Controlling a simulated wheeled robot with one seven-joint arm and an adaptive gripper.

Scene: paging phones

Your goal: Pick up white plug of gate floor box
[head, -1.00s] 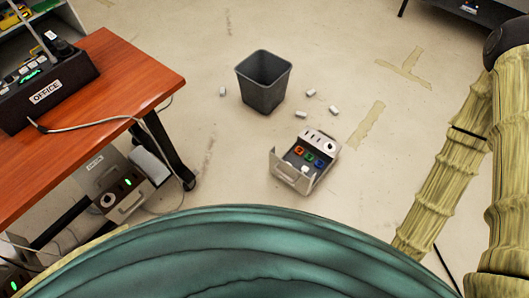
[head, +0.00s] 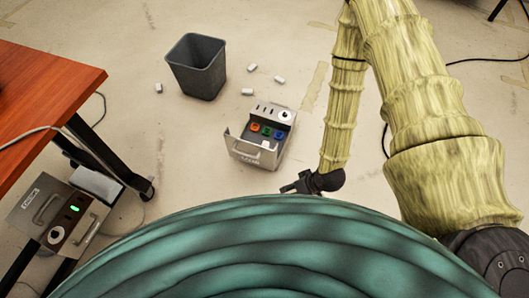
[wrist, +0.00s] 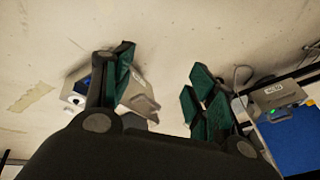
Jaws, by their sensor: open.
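My gripper (head: 296,186) shows as a dark shape right of and nearer than the box, partly hidden by my body. In the wrist view my gripper (wrist: 163,75) is open and empty. The box (wrist: 135,95) shows there behind the left finger, and the white plug cannot be made out.
A dark bin (head: 197,70) stands behind the box. Small white pieces (head: 279,80) lie on the floor around it. A red-brown desk (head: 50,95) is at left, with another grey box (head: 50,215) below it and cables nearby.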

